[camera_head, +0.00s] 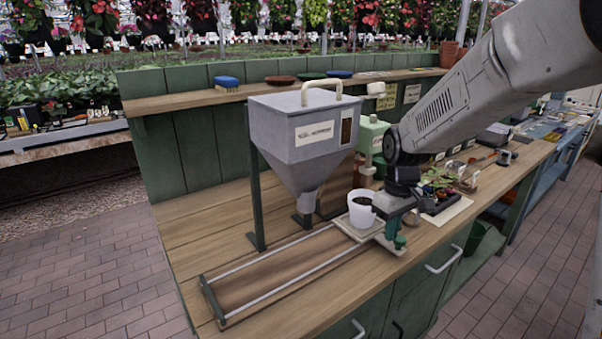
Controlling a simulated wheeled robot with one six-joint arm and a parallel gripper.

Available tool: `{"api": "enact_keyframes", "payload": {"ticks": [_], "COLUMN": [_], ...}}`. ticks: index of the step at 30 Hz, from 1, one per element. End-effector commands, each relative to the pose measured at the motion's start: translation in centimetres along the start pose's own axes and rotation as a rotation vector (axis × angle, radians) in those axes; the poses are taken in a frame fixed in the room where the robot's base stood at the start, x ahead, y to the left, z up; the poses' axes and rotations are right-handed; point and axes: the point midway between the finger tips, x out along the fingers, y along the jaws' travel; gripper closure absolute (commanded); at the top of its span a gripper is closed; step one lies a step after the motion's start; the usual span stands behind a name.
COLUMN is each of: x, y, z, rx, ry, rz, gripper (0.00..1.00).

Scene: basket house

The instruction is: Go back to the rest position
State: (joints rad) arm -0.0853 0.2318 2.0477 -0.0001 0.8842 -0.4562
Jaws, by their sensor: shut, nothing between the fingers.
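My arm reaches in from the upper right and bends down at a dark wrist joint. My gripper (397,237) points down at the front edge of the wooden workbench (225,222). It is shut and empty, just right of a white pot (360,214) with dark contents. The pot stands upright on a pale square plate (350,232) at the right end of a pair of rails (275,265). In this view the gripper overlaps the plate's right side; I cannot tell whether they touch.
A grey hopper (300,125) on green legs stands behind the rails. A green machine (371,135) is behind my wrist. A small tray of plants (440,182) lies right of my gripper. Brick floor lies clear at left and right.

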Motion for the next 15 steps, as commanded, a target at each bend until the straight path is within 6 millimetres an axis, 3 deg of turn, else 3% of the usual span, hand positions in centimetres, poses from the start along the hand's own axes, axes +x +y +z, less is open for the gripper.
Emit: {"api": "enact_keyframes", "payload": {"ticks": [2, 5, 15], "x": [0.8, -0.3, -6.6], "y": [-0.9, -2.2, -6.6], "z": [1.8, 4.8, 15.8], "rx": [0.052, 0.132, 0.364], "ry": [-0.053, -0.093, -0.105], "rz": [-0.024, -0.038, -0.031], "gripper": [1.00, 1.00, 1.00]}}
